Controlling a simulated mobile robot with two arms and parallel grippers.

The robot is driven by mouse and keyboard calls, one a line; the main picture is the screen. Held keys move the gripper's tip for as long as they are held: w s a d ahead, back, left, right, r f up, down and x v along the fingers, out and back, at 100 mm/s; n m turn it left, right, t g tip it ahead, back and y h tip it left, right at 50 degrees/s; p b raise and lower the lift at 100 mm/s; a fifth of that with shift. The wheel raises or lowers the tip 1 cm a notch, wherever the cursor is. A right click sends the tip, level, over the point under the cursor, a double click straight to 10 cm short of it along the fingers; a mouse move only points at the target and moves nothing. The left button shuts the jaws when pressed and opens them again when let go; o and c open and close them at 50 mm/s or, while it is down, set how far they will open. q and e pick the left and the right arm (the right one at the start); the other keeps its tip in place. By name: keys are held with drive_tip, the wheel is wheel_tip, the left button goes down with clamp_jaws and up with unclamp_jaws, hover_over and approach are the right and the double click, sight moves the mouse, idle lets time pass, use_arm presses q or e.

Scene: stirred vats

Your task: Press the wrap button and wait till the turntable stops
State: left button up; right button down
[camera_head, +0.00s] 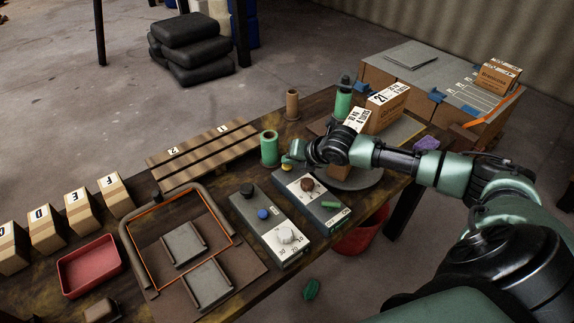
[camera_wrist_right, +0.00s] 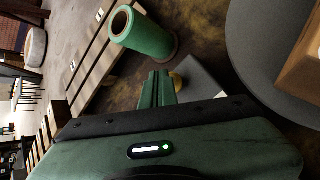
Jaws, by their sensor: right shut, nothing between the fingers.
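My right gripper (camera_head: 289,160) is shut and empty, at the far end of a grey control box (camera_head: 322,213). In the right wrist view its closed fingers (camera_wrist_right: 157,86) are beside a yellow button (camera_wrist_right: 178,82), partly hidden; I cannot tell whether they touch it. The box also carries a dark red knob (camera_head: 307,185) and a green switch (camera_head: 329,205). The grey round turntable (camera_head: 362,182) is behind my right wrist, partly covered by it. A cardboard carton (camera_wrist_right: 303,68) stands on it. Whether it turns cannot be told. My left gripper is out of view.
A green roll (camera_head: 269,149) stands just left of my gripper. Another grey box (camera_head: 266,227) with a blue button and white dial is nearby. A labelled carton (camera_head: 385,108) is behind my wrist. A slatted rack (camera_head: 201,152), red tray (camera_head: 89,265) and several lettered boxes (camera_head: 81,205) lie left.

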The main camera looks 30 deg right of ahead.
drive_tip(key=shift+f, duration=0.5)
idle(0.4)
drive_tip(key=shift+r+p, duration=1.05)
drive_tip(key=shift+r, duration=0.05)
drive_tip(key=shift+r, duration=0.1)
